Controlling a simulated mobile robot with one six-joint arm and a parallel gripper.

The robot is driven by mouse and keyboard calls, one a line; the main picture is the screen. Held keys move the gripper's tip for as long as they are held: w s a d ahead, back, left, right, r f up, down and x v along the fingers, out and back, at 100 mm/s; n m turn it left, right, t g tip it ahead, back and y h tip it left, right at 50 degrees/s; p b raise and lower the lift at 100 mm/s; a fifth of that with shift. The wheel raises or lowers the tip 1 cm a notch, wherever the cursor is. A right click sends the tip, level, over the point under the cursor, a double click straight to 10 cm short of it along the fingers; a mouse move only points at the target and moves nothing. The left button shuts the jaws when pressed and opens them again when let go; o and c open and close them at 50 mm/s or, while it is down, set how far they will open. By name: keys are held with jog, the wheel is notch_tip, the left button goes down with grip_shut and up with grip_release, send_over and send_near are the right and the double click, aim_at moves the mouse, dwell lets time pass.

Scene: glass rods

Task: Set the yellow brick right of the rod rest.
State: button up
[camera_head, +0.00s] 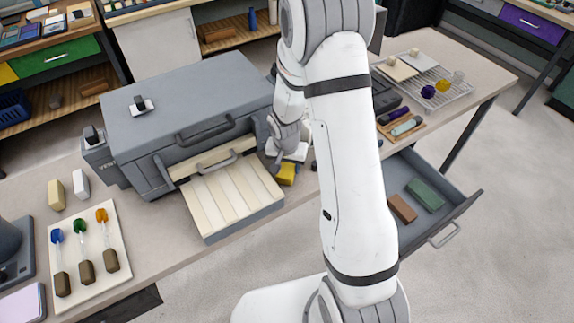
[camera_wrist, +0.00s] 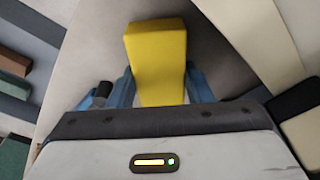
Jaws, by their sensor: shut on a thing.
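The yellow brick (camera_head: 286,174) is at the table's front edge area, just right of the cream slatted shelf that sticks out of the grey kiln. In the wrist view the yellow brick (camera_wrist: 157,58) stands out between the blue fingers of my gripper (camera_wrist: 160,88). My gripper (camera_head: 287,153) is shut on it; I cannot tell whether the brick touches the table. A wooden tray (camera_head: 417,135) with a purple and a teal rod lies right of my arm; it may be the rod rest, but I cannot be sure. My arm hides the table between.
The slatted shelf (camera_head: 222,203) is close to my gripper's left. An open grey drawer (camera_head: 462,207) below the table holds a brown brick (camera_head: 402,208) and a green brick (camera_head: 426,195). A wire rack (camera_head: 453,96) stands farther right. A white board (camera_head: 88,240) with three colored-tipped rods lies left.

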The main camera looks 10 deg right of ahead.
jog(key=shift+f, duration=0.35)
jog(key=shift+f, duration=0.1)
jog(key=o, duration=1.1)
